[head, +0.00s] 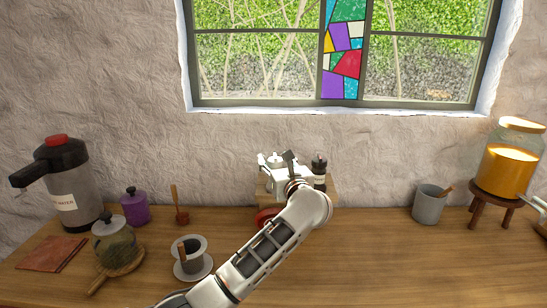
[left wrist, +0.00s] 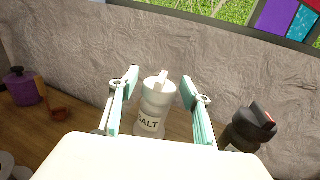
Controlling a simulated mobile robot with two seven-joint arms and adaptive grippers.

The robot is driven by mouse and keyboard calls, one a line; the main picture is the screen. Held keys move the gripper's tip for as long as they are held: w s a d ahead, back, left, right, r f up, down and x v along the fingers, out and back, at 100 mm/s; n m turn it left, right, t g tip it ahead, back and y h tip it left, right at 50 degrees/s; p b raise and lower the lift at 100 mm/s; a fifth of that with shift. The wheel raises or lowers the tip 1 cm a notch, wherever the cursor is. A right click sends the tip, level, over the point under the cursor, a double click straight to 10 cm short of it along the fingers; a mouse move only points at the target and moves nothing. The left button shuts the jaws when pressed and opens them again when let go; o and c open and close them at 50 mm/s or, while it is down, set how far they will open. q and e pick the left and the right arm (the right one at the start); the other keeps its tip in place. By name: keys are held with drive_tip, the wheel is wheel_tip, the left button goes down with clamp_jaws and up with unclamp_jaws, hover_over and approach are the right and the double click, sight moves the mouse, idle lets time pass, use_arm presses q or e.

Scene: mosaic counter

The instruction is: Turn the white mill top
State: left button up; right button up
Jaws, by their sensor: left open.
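The white mill (left wrist: 152,112), marked "SALT", stands upright with its white top between the two fingers of my left gripper (left wrist: 159,80) in the left wrist view. The fingers are open, one on each side, with a gap to the top on both sides. In the head view the white mill top (head: 276,159) shows just beyond my left gripper, which hides most of the mill's body. A dark mill (left wrist: 247,128) stands to the right of it; it also shows in the head view (head: 319,172). My right gripper is not in view.
A small wooden stand (head: 329,188) is under the mills, against the wall. A purple jar (head: 134,207), a cup on a saucer (head: 193,272) and a flask (head: 68,190) are to the left. A grey mug (head: 427,205) stands right, with clear counter before it.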

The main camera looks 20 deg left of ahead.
use_arm(q)
drive_tip(key=shift+w, duration=0.15)
drive_tip(key=shift+r, duration=0.1)
drive_tip(key=shift+s, duration=0.2)
drive_tip(key=c, duration=1.1)
drive_tip(key=shift+c, duration=0.2)
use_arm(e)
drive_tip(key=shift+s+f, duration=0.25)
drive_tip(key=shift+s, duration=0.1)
use_arm(q)
drive_tip(key=shift+a+m+h, duration=0.1)
drive_tip(key=shift+m+h, duration=0.2)
drive_tip(key=shift+h, duration=0.1)
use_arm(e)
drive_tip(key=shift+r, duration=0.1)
